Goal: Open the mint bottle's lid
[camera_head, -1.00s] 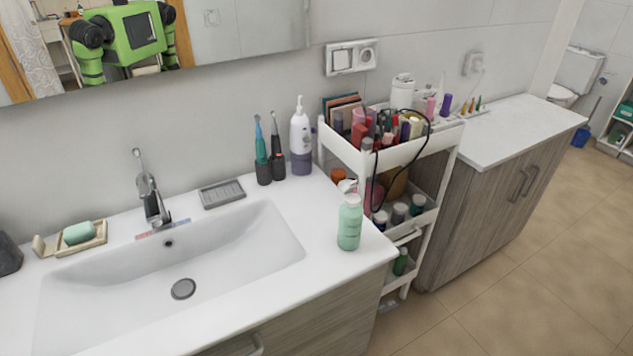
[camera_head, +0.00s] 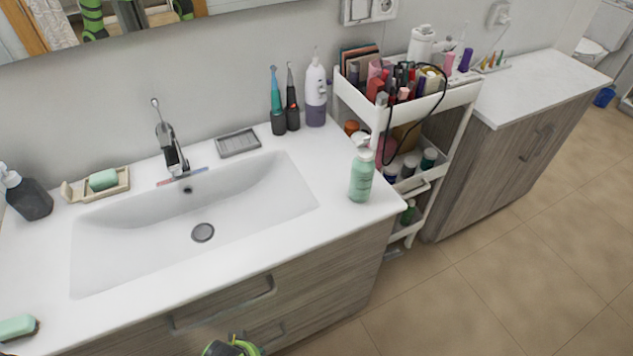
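The mint bottle (camera_head: 361,180) stands upright on the white counter, near its right front corner and right of the sink. Its pale top (camera_head: 362,145) is on the bottle and overlaps the cart in the picture, so its outline is hard to make out. Nothing touches the bottle. A green and black part of my body (camera_head: 232,347) shows at the bottom edge. No gripper fingers are in view.
The white sink (camera_head: 190,225) fills the counter's middle. A white cart (camera_head: 399,109) with cosmetics stands just right of the bottle. A purple-white bottle (camera_head: 316,95) and toothbrushes (camera_head: 278,108) stand behind. The counter in front of the bottle is clear.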

